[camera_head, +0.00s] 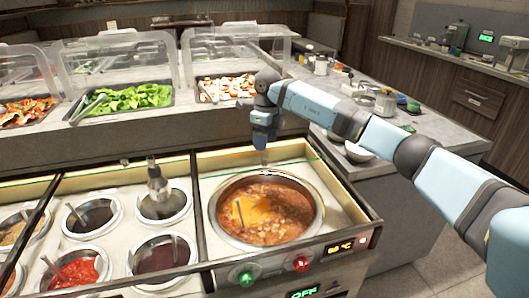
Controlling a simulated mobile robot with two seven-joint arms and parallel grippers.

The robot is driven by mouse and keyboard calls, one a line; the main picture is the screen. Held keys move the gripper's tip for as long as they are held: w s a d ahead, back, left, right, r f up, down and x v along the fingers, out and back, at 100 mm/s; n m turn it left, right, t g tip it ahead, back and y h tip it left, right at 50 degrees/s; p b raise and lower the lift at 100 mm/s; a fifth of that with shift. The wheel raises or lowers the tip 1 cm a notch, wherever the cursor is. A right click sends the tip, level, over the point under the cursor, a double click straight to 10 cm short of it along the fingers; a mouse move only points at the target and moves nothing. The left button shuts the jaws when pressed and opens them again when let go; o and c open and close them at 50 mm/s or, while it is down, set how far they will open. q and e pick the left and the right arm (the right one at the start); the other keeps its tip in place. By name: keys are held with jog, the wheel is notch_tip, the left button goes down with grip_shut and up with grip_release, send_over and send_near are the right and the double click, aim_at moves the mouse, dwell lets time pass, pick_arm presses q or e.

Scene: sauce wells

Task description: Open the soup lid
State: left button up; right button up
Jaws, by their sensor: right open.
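The round soup well (216,222) sits in the right part of the counter, full of orange-brown soup (285,215) with a utensil handle showing in it. I cannot clearly make out a separate lid. The soup is plainly visible, so any cover over it is clear or is not across it. My right gripper (264,152) points down just behind the far rim of the well. A small pale piece (264,162) shows just below it; I cannot tell whether it is a lid handle or touches the gripper. The right gripper is open. My left gripper is not in view.
Several sauce wells with utensils, one holding red sauce (75,272), lie to the left. Clear guards (120,58) cover salad trays behind. A red knob (301,264) and a green knob (246,279) are on the front. Jars stand on the side counter (345,78).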

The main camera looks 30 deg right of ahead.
pick_arm(q)
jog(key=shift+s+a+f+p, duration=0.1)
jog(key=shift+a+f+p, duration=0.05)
jog(key=shift+p, duration=0.2)
pick_arm(e)
notch_tip(320, 180, up, 8)
jog(key=shift+w+d, duration=0.15)
jog(key=shift+d, duration=0.15)
